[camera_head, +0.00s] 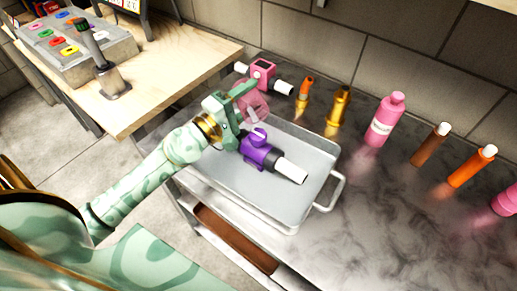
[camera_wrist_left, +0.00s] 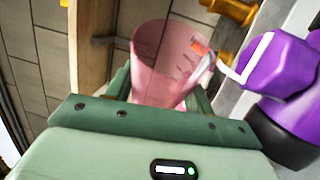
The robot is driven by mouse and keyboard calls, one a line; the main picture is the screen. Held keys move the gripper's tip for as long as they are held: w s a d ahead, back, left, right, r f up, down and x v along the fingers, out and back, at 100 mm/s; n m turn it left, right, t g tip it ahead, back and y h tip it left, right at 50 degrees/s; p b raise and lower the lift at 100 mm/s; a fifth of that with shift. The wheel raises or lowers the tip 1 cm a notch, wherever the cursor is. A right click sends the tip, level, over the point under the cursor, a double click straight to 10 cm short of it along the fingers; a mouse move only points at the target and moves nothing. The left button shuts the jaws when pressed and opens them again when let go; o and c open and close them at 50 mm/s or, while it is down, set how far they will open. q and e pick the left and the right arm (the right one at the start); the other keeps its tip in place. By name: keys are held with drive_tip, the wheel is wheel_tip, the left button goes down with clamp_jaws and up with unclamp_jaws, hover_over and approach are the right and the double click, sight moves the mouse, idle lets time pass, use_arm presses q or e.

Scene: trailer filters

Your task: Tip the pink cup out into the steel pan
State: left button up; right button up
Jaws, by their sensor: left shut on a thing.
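The pink cup (camera_head: 253,104) is translucent with measuring marks. It also shows in the left wrist view (camera_wrist_left: 165,65), where its wide mouth faces up in the picture. My left gripper (camera_head: 236,112) is shut on the pink cup, above the far left end of the steel pan (camera_head: 238,193). I cannot tell whether the cup holds anything. The steel pan is a shallow tray on the metal bench, with a handle at its right. A purple device (camera_head: 258,151) with a white end lies in the pan, just below the cup in the picture. My right gripper is not in view.
Behind the pan stand a pink device (camera_head: 262,72), an orange-topped brass fitting (camera_head: 304,90), a brass fitting (camera_head: 338,104) and a pink bottle (camera_head: 383,120). Brown (camera_head: 430,144) and orange (camera_head: 471,166) cylinders stand right. A wooden table (camera_head: 160,77) adjoins at left. The bench front right is clear.

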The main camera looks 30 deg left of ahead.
sight(244, 106)
use_arm(q)
drive_tip(key=shift+s+d+r+m+t+h+b, duration=0.2)
drive_tip(key=shift+r+m+h+b, duration=0.1)
drive_tip(key=shift+m+b, duration=0.5)
drive_tip(key=shift+s+d+r+m+t+h+b, duration=0.15)
drive_tip(key=shift+r+m+h+b, duration=0.15)
drive_tip(key=shift+m+b, duration=0.45)
drive_tip(key=shift+s+d+r+m+t+h+b, duration=0.1)
drive_tip(key=shift+d+r+m+h+b, duration=0.15)
drive_tip(key=shift+m+b, duration=0.55)
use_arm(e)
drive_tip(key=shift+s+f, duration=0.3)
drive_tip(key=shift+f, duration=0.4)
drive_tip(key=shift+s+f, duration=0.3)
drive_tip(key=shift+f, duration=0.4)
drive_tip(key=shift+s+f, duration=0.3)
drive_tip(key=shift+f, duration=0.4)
